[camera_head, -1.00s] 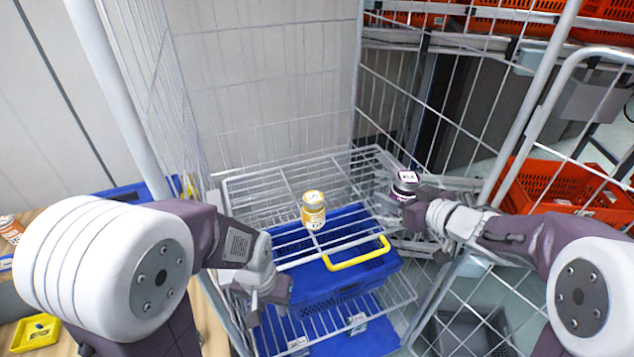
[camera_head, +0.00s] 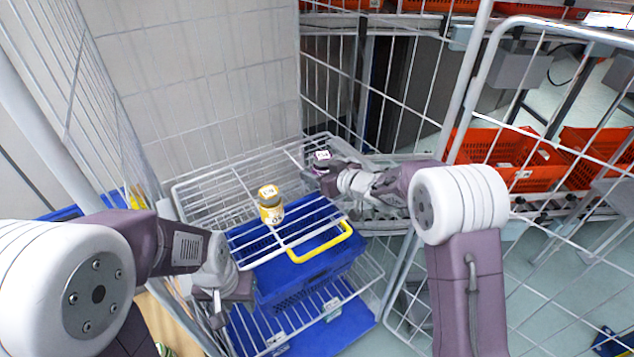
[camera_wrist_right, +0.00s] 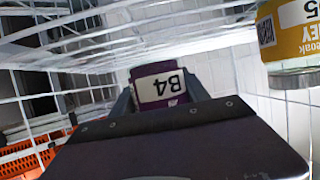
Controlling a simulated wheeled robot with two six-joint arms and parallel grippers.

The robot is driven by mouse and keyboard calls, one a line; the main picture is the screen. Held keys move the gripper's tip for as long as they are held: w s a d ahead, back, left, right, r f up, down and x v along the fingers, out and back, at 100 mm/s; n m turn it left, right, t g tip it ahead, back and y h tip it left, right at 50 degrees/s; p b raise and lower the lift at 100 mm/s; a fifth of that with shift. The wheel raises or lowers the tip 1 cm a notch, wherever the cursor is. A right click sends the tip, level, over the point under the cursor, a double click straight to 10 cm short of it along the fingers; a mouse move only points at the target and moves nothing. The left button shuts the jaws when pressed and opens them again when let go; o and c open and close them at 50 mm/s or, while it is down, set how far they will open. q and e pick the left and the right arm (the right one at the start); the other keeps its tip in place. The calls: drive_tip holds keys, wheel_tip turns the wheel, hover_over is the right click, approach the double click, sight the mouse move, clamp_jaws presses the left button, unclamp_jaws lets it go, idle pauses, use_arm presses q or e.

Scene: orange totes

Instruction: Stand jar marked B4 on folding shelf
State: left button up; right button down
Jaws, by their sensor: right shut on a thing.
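A yellow jar (camera_head: 270,206) stands on the shelf's middle and shows in the right wrist view (camera_wrist_right: 292,40). A blue basket (camera_head: 310,262) with a yellow handle (camera_head: 322,248) sits below. Wire cage walls enclose the back and sides. Orange totes (camera_head: 510,155) stand outside, right.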

wheel_tip(320, 180, down, 4)
drive_tip(key=shift+s+r, duration=0.1)
drive_tip(key=shift+r, duration=0.1)
drive_tip(key=shift+w+f, duration=0.2)
drive_tip(key=shift+s, duration=0.15)
drive_tip(key=c, duration=0.7)
unclamp_jaws()
drive_tip(key=shift+o, duration=0.7)
drive_tip(key=b+v, duration=0.1)
drive_tip(key=v, duration=1.1)
